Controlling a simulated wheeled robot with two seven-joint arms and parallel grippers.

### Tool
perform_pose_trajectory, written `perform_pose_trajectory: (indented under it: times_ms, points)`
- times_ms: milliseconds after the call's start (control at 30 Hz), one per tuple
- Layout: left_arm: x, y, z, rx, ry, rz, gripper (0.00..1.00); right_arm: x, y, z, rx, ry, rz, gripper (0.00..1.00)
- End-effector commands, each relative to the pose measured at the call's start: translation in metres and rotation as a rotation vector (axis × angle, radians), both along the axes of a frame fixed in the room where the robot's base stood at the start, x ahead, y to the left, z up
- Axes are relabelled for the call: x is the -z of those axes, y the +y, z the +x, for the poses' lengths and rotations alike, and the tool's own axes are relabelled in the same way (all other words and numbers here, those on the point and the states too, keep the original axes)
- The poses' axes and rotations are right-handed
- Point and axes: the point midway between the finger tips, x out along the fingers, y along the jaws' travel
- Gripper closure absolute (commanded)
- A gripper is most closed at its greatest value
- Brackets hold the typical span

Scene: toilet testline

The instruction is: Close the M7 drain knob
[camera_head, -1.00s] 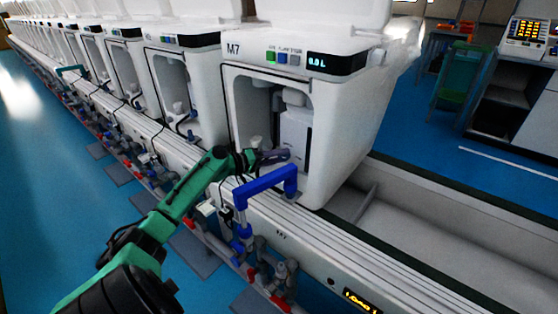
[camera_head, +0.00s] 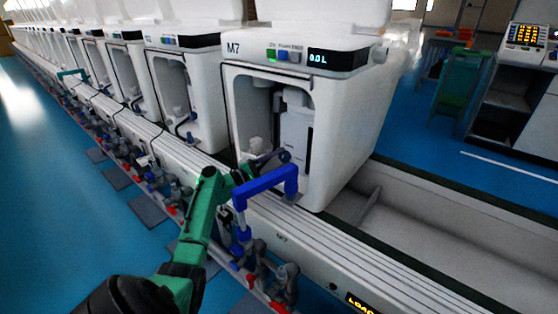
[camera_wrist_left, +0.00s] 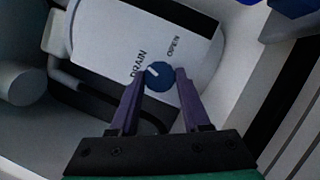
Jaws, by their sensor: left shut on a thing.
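The M7 drain knob (camera_wrist_left: 159,77) is a small round blue knob with a white line, on a white panel lettered DRAIN and OPEN. In the left wrist view its white line points up and left, toward the DRAIN lettering. My left gripper (camera_wrist_left: 162,75) has its purple fingers on both sides of the knob and is shut on it. In the head view my left gripper (camera_head: 270,158) is at the open front bay of the white M7 unit (camera_head: 345,125). The knob cannot be made out there. My right gripper is not in view.
A blue bent pipe (camera_head: 266,184) stands in front of the bay, close to my left gripper. The M7 display (camera_head: 322,58) reads 0.0 L. More white units line up to the left. Grey pipes with red parts (camera_head: 280,285) run below the rail.

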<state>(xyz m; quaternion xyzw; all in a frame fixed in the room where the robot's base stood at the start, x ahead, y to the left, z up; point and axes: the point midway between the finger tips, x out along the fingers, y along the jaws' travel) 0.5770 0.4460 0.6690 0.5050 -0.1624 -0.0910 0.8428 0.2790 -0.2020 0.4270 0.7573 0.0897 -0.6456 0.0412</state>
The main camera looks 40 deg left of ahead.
Motion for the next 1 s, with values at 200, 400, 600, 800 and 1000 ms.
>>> perform_pose_trajectory:
  times_ms: [200, 400, 600, 800, 1000]
  points:
    - [0.0023, -0.0013, 0.0001, 0.000, -0.002, -0.160, 1.00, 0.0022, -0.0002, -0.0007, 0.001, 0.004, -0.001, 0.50]
    - [0.0030, -0.0015, 0.0001, -0.001, -0.003, -0.255, 1.00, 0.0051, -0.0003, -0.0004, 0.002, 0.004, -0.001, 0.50]
    - [0.0035, -0.0016, -0.0001, 0.000, -0.003, -0.300, 1.00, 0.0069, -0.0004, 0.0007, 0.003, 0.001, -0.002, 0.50]
    - [0.0037, -0.0016, -0.0001, 0.000, -0.003, -0.310, 1.00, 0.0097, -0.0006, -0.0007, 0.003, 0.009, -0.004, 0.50]
    - [0.0037, -0.0016, -0.0002, 0.000, -0.003, -0.310, 1.00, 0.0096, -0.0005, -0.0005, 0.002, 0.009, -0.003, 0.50]
